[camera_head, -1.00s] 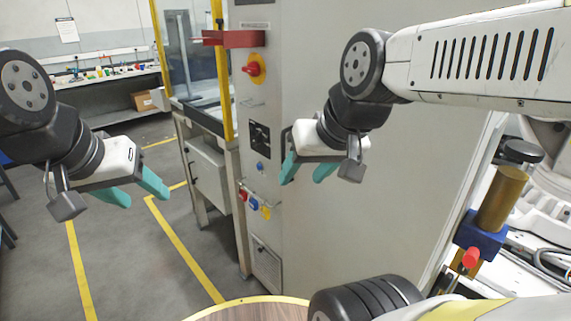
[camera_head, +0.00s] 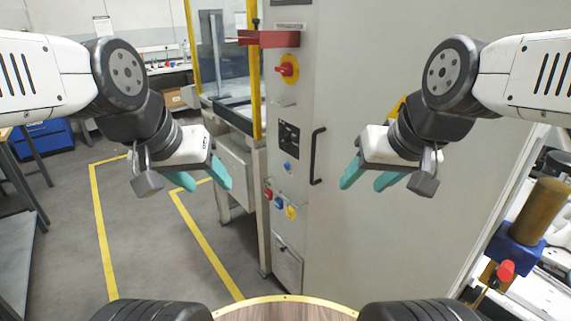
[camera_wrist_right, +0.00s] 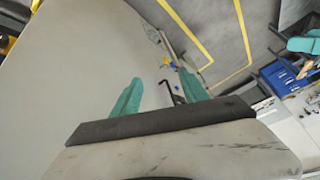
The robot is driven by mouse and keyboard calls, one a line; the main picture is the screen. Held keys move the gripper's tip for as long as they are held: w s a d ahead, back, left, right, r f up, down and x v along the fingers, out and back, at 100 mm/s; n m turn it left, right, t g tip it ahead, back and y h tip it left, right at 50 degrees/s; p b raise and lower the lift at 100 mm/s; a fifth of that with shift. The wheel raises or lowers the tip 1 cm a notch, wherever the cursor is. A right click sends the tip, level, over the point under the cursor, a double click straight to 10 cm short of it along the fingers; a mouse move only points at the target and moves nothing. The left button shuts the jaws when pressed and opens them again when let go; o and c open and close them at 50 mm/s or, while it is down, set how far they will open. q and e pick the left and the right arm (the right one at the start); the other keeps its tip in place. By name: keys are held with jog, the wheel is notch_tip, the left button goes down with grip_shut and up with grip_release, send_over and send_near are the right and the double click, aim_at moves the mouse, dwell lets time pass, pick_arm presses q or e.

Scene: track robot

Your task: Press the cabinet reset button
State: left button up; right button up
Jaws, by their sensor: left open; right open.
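The grey cabinet (camera_head: 400,60) stands ahead of me. Its narrow front strip bears a red knob on a yellow plate (camera_head: 287,68), a black panel (camera_head: 289,138) and a small round blue button (camera_head: 288,167). Lower down is a row of small red (camera_head: 267,194), blue (camera_head: 279,202) and yellow (camera_head: 291,212) parts. I cannot read which is the reset button. My right gripper (camera_head: 367,178) is open and empty, before the cabinet's broad face, right of the buttons. Its teal fingers show in the wrist view (camera_wrist_right: 160,84).
A black door handle (camera_head: 318,156) sticks out between the buttons and my right gripper. A red box-like ledge (camera_head: 270,38) juts out above the knob. A yellow-posted machine frame (camera_head: 235,165) stands left of the cabinet. A round wooden top (camera_head: 285,310) lies low in front.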

grip_shut()
dwell(1.6)
